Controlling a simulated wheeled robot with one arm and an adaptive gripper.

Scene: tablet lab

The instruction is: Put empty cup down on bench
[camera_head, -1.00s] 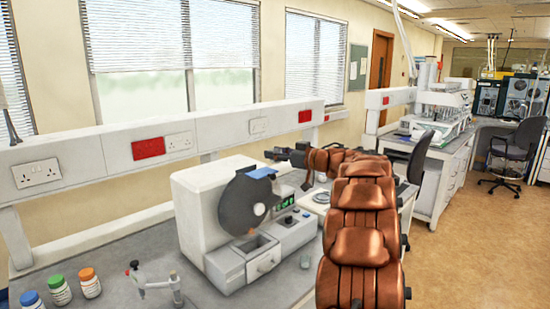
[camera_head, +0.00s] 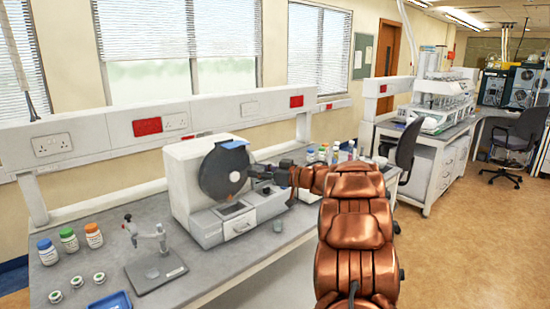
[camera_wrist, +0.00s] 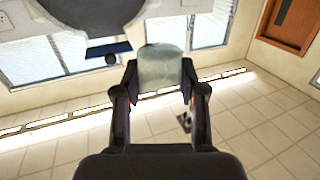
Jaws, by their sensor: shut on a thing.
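My gripper (camera_head: 260,171) is beside the right edge of the dark disc on the white machine, above the machine's base. In the wrist view my gripper (camera_wrist: 160,82) is shut on a pale, translucent cup (camera_wrist: 161,66), with one finger on each side. The held cup is too small to make out in the head view. The grey bench (camera_head: 218,268) runs along the wall under the machine.
The white machine (camera_head: 183,178) with its dark disc is close to my gripper. Several bottles (camera_head: 335,153) stand behind my arm. A small stand (camera_head: 160,262), capped jars (camera_head: 68,240) and a blue tray (camera_head: 110,303) are at the left. Bare bench lies in front of the machine.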

